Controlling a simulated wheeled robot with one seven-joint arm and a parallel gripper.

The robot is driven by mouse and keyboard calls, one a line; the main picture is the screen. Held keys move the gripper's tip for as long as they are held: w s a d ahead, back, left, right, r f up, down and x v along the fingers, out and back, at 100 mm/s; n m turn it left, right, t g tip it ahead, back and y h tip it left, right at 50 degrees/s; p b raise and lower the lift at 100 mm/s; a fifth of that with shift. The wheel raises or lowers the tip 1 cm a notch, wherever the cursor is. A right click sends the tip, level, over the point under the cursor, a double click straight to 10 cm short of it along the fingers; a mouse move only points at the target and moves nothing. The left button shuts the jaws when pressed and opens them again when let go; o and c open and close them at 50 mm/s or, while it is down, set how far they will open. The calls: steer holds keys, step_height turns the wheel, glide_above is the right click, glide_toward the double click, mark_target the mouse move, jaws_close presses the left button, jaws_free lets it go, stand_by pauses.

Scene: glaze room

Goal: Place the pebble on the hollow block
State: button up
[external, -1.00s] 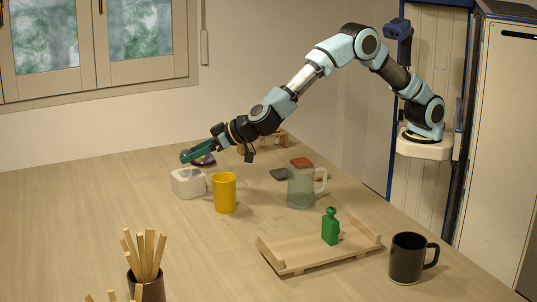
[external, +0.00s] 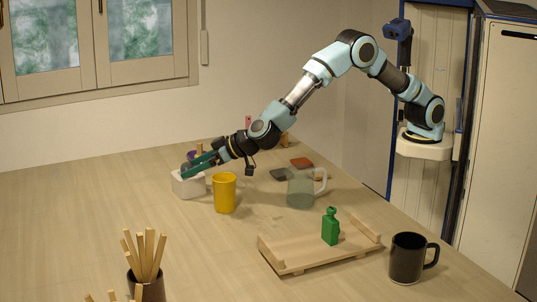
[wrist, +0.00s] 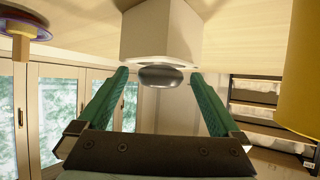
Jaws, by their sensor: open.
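The hollow block (external: 187,187) is a white block standing on the table at the far left of the group. In the wrist view the white block (wrist: 160,35) appears upside down at the top. The grey, rounded pebble (wrist: 160,77) lies against the block's upper face and appears to rest on it. In the external view the pebble (external: 187,166) is partly hidden by the fingers. My gripper (wrist: 158,74) is open, with a green finger on each side of the pebble and a gap to both. In the external view my gripper (external: 191,171) is just above the block.
A yellow cup (external: 225,193) stands close to the block's right. A purple item (wrist: 22,28) is behind the block. A clear mug (external: 301,188), a wooden tray (external: 290,262) with a green bottle (external: 330,227) and a black mug (external: 408,258) stand further right.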

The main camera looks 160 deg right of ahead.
steer(key=shift+r, duration=0.2)
steer(key=b+v, duration=0.1)
steer(key=v, duration=1.1)
steer(key=shift+b, duration=0.4)
steer(key=shift+f, duration=0.1)
